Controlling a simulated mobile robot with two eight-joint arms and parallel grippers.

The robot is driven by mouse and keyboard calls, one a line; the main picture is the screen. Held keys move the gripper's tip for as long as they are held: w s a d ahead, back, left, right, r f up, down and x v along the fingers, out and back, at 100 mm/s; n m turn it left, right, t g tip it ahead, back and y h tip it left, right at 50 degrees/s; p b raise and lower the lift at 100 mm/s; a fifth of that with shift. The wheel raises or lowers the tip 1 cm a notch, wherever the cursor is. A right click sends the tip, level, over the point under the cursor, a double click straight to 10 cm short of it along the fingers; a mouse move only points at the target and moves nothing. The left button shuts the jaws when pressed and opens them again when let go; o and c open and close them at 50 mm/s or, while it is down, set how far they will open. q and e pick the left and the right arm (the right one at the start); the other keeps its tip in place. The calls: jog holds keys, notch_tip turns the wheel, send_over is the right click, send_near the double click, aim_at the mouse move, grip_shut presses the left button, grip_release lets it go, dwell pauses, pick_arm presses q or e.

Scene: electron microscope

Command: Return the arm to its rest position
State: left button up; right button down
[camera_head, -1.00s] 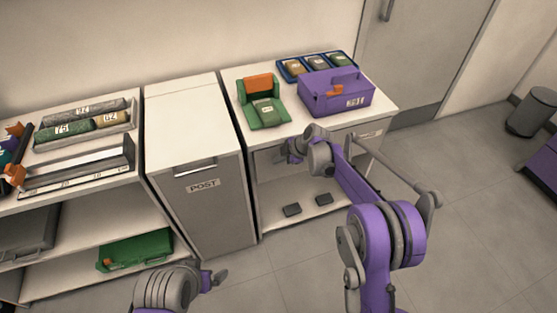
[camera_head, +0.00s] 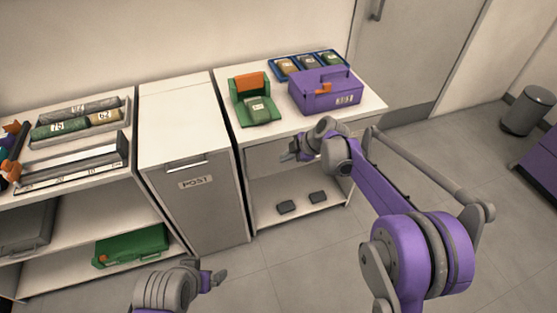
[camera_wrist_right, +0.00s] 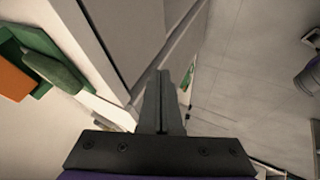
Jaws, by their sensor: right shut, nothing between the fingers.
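My right arm reaches in from the lower right of the head view. Its gripper (camera_head: 287,155) is in front of the right cabinet's upper edge, below the green holder. In the right wrist view the two fingers (camera_wrist_right: 157,98) are together with nothing between them. My left gripper (camera_head: 219,277) is low in the head view, in front of the POST cabinet. Its fingers are small and seen from the side, so I cannot tell whether they are open.
The right cabinet top (camera_head: 225,88) bears a green holder with an orange part (camera_head: 250,81), a purple case (camera_head: 322,96) and a blue tray (camera_head: 277,74). The POST cabinet (camera_head: 187,101) stands to the left. Open floor (camera_head: 470,150) lies on the right, with a bin (camera_head: 527,111).

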jog(key=shift+s+d+r, duration=0.15)
jog(key=shift+d+r, duration=0.1)
jog(key=shift+r, duration=0.15)
jog(key=s+d+r+m+h+p, duration=0.25)
jog(key=s+d+r+m, duration=0.2)
jog(key=s+r, duration=0.35)
jog(key=s+d+r+m+h+p, duration=0.1)
jog(key=s+d+m+p, duration=0.1)
jog(key=s+m, duration=0.3)
jog(key=s+d+r+m+t+h+p, duration=0.1)
jog(key=s+d+m, duration=0.4)
jog(key=s, duration=0.8)
jog(key=s+d+r+m+h+p, duration=0.2)
jog(key=s+m+p, duration=0.3)
jog(key=s, duration=0.4)
jog(key=shift+d+r+m+t, duration=0.35)
jog(key=shift+d+m, duration=0.3)
jog(key=shift+d, duration=0.25)
